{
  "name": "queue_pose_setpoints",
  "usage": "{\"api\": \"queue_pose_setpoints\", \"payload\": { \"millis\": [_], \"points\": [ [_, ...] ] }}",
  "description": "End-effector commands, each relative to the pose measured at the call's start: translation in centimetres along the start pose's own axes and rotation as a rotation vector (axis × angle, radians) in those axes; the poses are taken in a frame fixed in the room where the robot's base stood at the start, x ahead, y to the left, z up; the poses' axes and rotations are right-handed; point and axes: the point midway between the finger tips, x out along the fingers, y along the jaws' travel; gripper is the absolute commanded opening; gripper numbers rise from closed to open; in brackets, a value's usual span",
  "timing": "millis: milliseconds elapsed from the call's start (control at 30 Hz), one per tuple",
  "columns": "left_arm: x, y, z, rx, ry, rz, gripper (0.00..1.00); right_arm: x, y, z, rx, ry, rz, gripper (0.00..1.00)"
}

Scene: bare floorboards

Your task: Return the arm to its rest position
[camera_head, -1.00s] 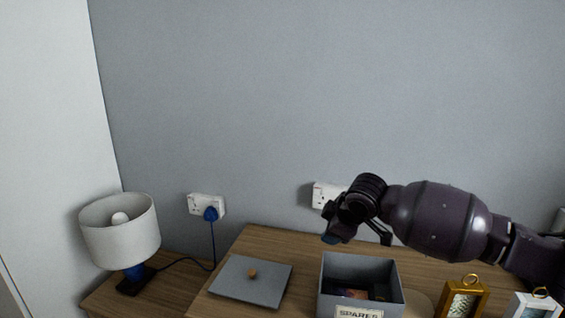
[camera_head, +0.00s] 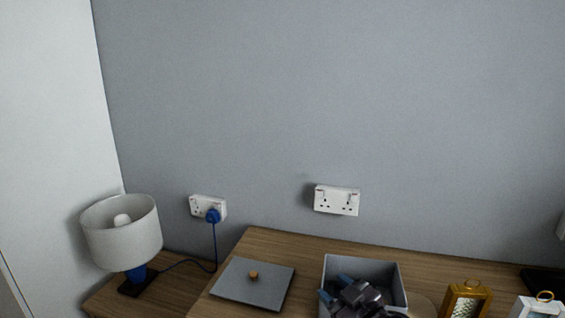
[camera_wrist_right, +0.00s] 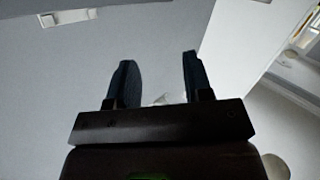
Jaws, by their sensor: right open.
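My right gripper (camera_head: 335,287) shows low in the head view, in front of the open grey box (camera_head: 362,266) and overlapping its front and inside. Its two blue-tipped fingers are apart. In the right wrist view the gripper (camera_wrist_right: 160,85) is open, and nothing is seen between its fingers except pale background. Most of my right arm is out of the head view. My left gripper is not in view.
A grey lid (camera_head: 254,287) with a wooden knob lies on the wooden top (camera_head: 300,245) left of the box. A gold lantern (camera_head: 466,300) and a white one (camera_head: 538,306) stand to the right. A lamp (camera_head: 122,240) stands left. Wall sockets (camera_head: 337,200) are behind.

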Motion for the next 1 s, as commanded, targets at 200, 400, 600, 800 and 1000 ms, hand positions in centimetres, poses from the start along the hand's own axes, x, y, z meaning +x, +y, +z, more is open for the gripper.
{"api": "queue_pose_setpoints", "payload": {
  "millis": [200,400,600,800,1000],
  "points": [
    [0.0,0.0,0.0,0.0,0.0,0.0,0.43,-5.4,0.1,5.7,0.092,-0.045,0.123,0.46],
    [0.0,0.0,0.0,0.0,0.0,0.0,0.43,-11.2,-0.2,11.4,0.16,-0.141,0.23,0.46],
    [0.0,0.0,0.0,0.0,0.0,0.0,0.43,-18.2,-1.8,17.6,0.25,-0.29,0.319,0.46],
    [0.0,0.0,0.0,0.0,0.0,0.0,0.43,-25.1,-4.8,22.9,0.34,-0.441,0.371,0.46],
    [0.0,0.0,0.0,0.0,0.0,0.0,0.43,-28.8,-7.2,25.1,0.378,-0.524,0.378,0.46]
  ]
}}
